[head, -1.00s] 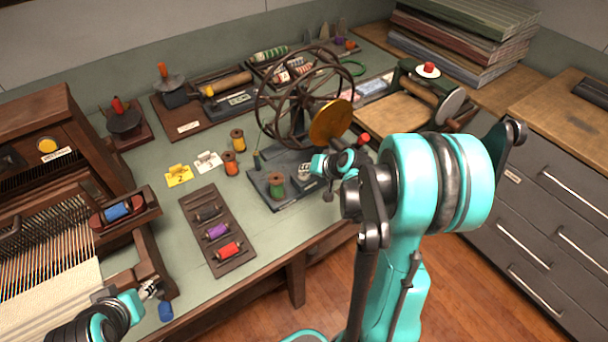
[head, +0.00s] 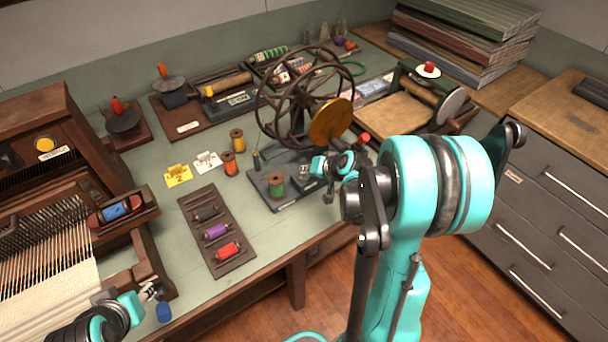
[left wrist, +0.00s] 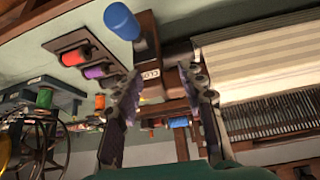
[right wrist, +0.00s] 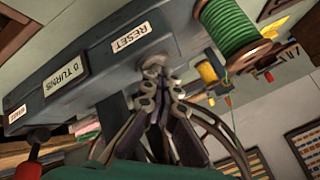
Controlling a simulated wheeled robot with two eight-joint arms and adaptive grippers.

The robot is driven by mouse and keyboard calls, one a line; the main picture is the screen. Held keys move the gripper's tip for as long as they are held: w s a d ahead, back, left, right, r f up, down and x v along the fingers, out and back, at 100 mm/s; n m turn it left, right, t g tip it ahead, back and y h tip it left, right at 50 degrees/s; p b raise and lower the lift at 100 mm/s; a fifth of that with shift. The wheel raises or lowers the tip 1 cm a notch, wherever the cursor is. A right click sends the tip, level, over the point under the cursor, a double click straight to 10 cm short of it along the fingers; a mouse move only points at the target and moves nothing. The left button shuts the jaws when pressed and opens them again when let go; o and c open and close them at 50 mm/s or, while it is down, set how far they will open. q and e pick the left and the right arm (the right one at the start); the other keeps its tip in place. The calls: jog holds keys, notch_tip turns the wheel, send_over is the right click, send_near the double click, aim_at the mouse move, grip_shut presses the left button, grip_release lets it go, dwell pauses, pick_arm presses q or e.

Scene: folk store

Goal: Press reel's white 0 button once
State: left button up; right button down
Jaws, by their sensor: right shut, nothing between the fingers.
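The reel has a dark spoked wheel (head: 268,110), a gold disc (head: 331,122) and a dark grey base (head: 262,186). In the right wrist view its base (right wrist: 100,85) carries a RESET label (right wrist: 131,38) and a 0 TURNS label (right wrist: 67,79). My right gripper (right wrist: 155,66) is shut and empty, its tips at the base's edge beside the RESET label. I cannot tell whether they touch. The white 0 button is not distinguishable, perhaps hidden behind the fingertips. My left gripper (left wrist: 160,72) is open and empty, near the loom, far from the reel.
A green spool (head: 276,185) stands on the reel's base; it also shows in the right wrist view (right wrist: 235,25). A rack (head: 232,262) of coloured spools, yellow and white tags and orange spools lie left of the reel. The loom (head: 40,225) fills the left side.

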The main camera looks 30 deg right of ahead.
aim_at(305, 177)
jog(key=shift+r+p, duration=0.7)
jog(key=shift+r, duration=0.2)
jog(key=shift+r, duration=0.1)
notch_tip(305, 177, up, 5)
jog(key=p, duration=0.4)
jog(key=shift+a, duration=0.1)
dwell(0.5)
